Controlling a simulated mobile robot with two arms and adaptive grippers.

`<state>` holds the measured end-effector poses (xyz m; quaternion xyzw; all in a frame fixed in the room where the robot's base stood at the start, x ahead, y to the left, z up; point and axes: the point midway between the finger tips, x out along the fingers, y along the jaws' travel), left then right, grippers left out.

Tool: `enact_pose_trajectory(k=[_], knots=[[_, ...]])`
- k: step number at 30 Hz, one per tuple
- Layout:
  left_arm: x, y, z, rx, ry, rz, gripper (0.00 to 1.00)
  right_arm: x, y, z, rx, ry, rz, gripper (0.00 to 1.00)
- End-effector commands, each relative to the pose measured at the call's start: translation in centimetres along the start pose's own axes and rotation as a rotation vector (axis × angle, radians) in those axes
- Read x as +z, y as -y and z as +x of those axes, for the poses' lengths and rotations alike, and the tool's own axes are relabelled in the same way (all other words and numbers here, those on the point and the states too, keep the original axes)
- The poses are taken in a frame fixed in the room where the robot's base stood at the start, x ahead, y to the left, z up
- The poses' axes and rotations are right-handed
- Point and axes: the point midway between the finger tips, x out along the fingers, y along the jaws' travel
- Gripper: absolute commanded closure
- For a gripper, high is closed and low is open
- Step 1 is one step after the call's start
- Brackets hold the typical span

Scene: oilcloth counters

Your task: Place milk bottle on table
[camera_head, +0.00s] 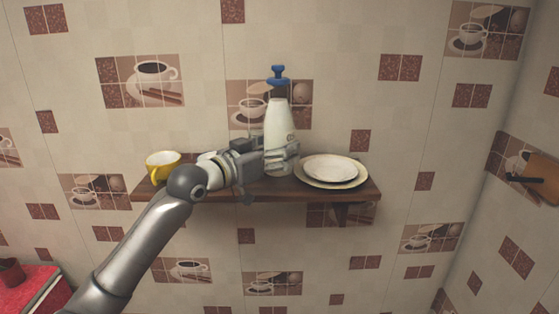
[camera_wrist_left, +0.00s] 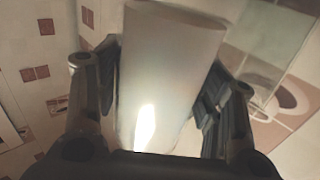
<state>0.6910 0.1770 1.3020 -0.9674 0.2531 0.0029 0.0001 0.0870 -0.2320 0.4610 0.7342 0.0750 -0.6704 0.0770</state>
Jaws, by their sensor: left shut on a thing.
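The milk bottle (camera_head: 279,125) is white with a blue cap and stands upright at the wall shelf. My left gripper (camera_head: 276,160) is shut around its lower part, with the arm coming in from the left. In the left wrist view the bottle's white body (camera_wrist_left: 165,75) fills the space between the two dark fingers. A corner of a red-covered surface (camera_head: 30,290), possibly the table, shows at the bottom left. My right gripper is not in view.
The wooden wall shelf (camera_head: 225,196) also holds a yellow and white cup (camera_head: 163,166) left of the gripper and stacked plates (camera_head: 332,171) close on the right. A dark red item (camera_head: 11,272) stands on the red surface. A brown board (camera_head: 541,178) is at the right wall.

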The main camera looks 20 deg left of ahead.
Motion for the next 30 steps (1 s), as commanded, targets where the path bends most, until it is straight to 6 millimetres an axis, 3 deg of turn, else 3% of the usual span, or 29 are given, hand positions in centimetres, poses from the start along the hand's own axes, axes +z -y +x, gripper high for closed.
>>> enact_pose_trajectory(k=[4,15,26,27,30], knots=[[0.1,0.2,0.5,0.001,-0.009,0.001,0.93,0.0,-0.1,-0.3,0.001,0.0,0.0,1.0],[3.7,0.3,0.9,0.0,-0.01,0.0,0.93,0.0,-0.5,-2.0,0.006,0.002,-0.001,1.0],[4.1,0.3,0.9,0.0,-0.011,0.002,0.93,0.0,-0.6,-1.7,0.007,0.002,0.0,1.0],[4.5,0.3,1.0,0.0,-0.002,0.0,0.35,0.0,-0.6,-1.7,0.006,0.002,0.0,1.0],[4.5,0.3,1.0,0.0,-0.001,0.0,0.29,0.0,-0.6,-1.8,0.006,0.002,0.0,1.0]])
